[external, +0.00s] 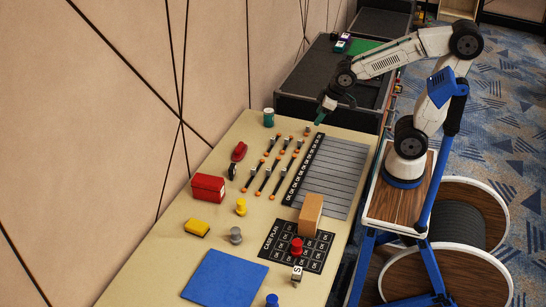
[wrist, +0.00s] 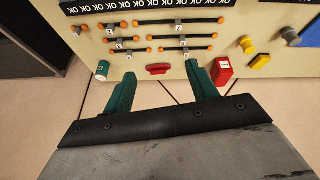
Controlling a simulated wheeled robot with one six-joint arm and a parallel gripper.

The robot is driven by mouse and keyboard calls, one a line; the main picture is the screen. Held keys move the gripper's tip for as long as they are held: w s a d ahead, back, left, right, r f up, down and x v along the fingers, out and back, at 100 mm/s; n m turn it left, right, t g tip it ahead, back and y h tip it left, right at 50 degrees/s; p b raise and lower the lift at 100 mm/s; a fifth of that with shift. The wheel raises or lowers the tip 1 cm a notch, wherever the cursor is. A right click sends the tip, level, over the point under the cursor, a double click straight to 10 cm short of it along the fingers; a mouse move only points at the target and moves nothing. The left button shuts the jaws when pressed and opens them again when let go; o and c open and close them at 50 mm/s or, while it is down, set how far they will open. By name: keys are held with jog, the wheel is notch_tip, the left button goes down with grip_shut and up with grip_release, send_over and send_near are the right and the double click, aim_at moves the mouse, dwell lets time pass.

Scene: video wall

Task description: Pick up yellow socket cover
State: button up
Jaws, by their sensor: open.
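Two yellow things lie on the tan table; I cannot tell for sure which is the socket cover. One is a small yellow knob-shaped piece (external: 241,207), which also shows in the wrist view (wrist: 246,45). The other is a yellow block (external: 197,228) further left, at the right side of the wrist view (wrist: 261,62). My gripper (external: 322,112) is over the far end of the table, well apart from both. In the wrist view its green fingers (wrist: 160,76) are spread and empty.
Near the yellow pieces are a red box (external: 208,187), a grey knob (external: 235,236) and a blue mat (external: 225,279). A red tool (external: 239,151) and a green jar (external: 268,117) stand further back. A brown block (external: 311,215) rises from the black grid. The wall borders the left edge.

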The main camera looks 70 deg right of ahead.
jog(key=w+a+f+n+t+y, duration=0.2)
jog(key=w+a+f, duration=0.5)
jog(key=w, duration=0.4)
jog(key=n+t+y, duration=0.3)
jog(key=n+y, duration=0.2)
jog(key=y, duration=0.3)
send_near(241, 201)
jog(key=x, duration=0.2)
jog(key=shift+a+f, duration=0.3)
jog(key=shift+f, duration=0.05)
jog(key=x, duration=0.7)
jog(key=shift+w+a+f, duration=0.1)
jog(key=shift+w+f, duration=0.2)
jog(key=shift+w, duration=0.05)
jog(key=c, duration=1)
